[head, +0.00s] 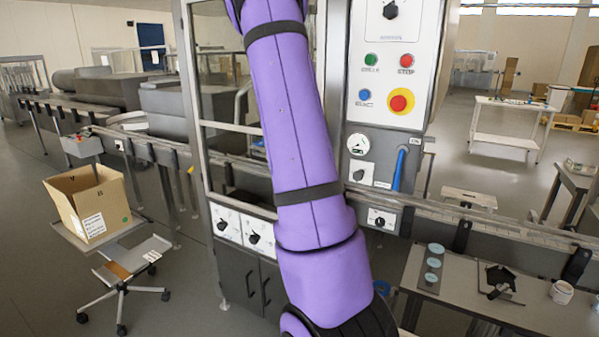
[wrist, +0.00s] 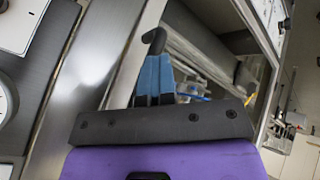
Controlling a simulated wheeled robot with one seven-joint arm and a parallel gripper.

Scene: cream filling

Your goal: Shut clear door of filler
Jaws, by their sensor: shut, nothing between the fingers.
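The filler (head: 338,120) is a tall metal cabinet in the middle of the head view, partly hidden behind my purple arm. Its clear door (head: 226,85) seems to be the metal-framed see-through panel left of my arm; how far it stands open I cannot tell. In the wrist view a metal frame (wrist: 262,32) runs down the right, with machinery seen through it. My gripper (wrist: 153,75) shows in the wrist view with blue fingers together and empty, close to the metal frame parts. Whether it touches the door is unclear. The head view does not show my gripper.
A control panel (head: 391,70) with coloured buttons is right of my arm. A conveyor (head: 500,217) runs right, above a table (head: 540,312) with small cups. Floor between chair and filler is clear.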

